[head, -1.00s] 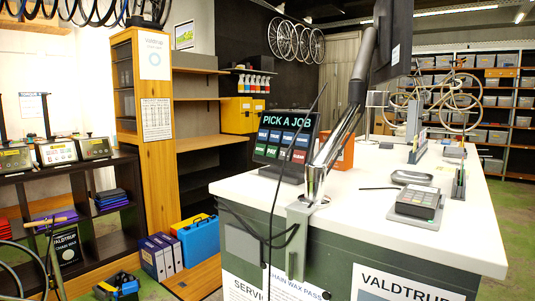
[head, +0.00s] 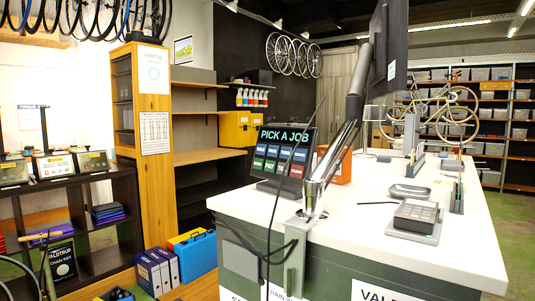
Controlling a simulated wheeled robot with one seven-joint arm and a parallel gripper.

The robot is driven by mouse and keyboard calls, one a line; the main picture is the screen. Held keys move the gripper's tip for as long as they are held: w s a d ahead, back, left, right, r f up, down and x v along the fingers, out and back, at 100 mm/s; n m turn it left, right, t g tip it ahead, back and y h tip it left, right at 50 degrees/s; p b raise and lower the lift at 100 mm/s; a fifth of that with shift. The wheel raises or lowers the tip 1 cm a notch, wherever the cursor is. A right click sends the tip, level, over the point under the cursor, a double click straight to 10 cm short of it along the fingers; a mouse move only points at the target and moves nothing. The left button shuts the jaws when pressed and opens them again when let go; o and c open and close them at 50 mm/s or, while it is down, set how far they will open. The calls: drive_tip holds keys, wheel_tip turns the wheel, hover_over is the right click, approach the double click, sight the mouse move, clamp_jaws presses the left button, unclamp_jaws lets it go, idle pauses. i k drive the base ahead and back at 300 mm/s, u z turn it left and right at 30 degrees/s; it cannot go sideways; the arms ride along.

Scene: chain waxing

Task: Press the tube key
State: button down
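A dark slanted touch panel (head: 283,158) headed "PICK A JOB" stands at the counter's near left corner in the head view. It has two rows of coloured keys: blue ones on top, and green, dark and red ones below. One lower key reads "PAY" (head: 270,167). The other labels are too small to read surely, so I cannot tell which key is the tube key. A thin dark cable or rod crosses in front of the panel's right part. My gripper is not in view.
Blue and purple boxes (head: 192,252) stand on the floor at left.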

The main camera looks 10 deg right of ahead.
sight(285, 152)
drive_tip(key=u, duration=1.75)
drive_tip(key=i, duration=1.25)
drive_tip(key=z, duration=2.1)
